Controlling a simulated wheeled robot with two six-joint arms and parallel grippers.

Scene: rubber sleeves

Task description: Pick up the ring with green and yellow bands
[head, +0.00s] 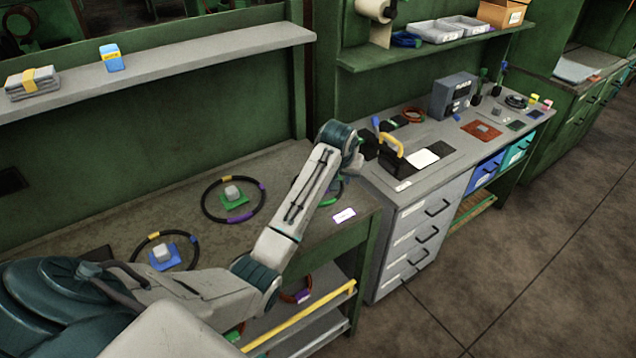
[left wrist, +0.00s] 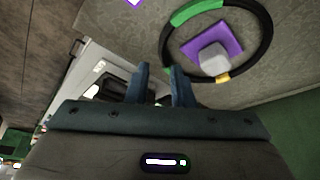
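The ring with green and yellow bands shows best in the left wrist view (left wrist: 268,32), a black hoop lying on the bench around a purple plate (left wrist: 203,44) with a grey block on it. Its green band is at the upper left and its yellow band at the lower edge. In the head view my left forearm hides much of this ring (head: 337,192). My left gripper (left wrist: 162,82) is open and empty, its fingertips beside the ring and apart from it. In the head view the gripper (head: 367,150) is near the bench's right end. My right gripper is not in view.
Two other rings lie on the bench: one with yellow and purple bands (head: 204,208) around a green plate, one with yellow and blue bands (head: 194,262) around a blue plate. A white-drawered workbench (head: 425,235) with a yellow-handled tool (head: 392,146) stands to the right.

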